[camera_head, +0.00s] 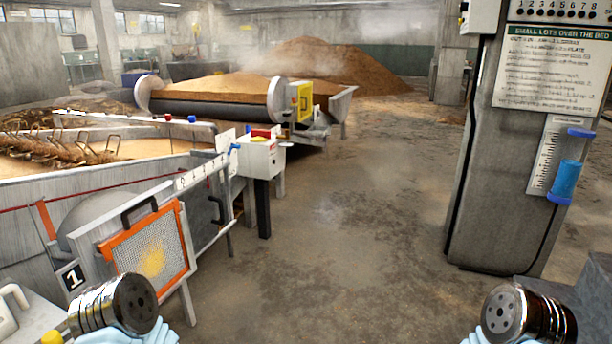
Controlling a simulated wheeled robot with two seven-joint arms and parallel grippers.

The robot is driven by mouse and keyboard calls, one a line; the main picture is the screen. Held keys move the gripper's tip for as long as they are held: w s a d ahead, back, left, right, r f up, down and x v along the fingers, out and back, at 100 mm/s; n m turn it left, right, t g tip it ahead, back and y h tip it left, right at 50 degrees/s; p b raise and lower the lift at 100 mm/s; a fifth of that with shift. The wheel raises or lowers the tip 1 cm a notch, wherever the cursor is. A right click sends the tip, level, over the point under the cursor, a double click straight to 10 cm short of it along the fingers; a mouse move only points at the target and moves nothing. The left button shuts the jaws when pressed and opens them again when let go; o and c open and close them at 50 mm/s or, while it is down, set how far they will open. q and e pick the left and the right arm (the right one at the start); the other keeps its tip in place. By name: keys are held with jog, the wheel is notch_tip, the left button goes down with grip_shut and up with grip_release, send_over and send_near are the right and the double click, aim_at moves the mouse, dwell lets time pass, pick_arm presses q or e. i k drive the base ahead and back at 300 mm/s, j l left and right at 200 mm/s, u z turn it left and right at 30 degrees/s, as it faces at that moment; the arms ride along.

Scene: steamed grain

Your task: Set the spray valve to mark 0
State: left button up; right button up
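A small blue lever (234,148) sits at the left side of a white control box (262,156) on the near side of the grain trough. It may be the spray valve's handle; I cannot tell for sure. A white strip with dark marks (196,175) runs along the trough edge just left of it; the marks are too small to read surely. My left arm's end (115,305) is at the bottom left and my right arm's end (527,315) at the bottom right. Both are well short of the lever, and their fingertips are hidden or cut off.
An orange-framed mesh screen (150,250) stands against the trough's near side, beside a black "1" plate (73,278). A grey pillar (510,190) with a notice and a gauge with blue parts (566,180) stands at the right. The floor between is clear. Steam drifts over grain piles behind.

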aim_at(235, 147)
jog(key=i+u, duration=0.15)
jog(key=i, duration=0.3)
jog(key=i+l+u, duration=0.15)
jog(key=i, duration=0.3)
jog(key=i+l+u, duration=0.15)
jog(key=i, duration=0.25)
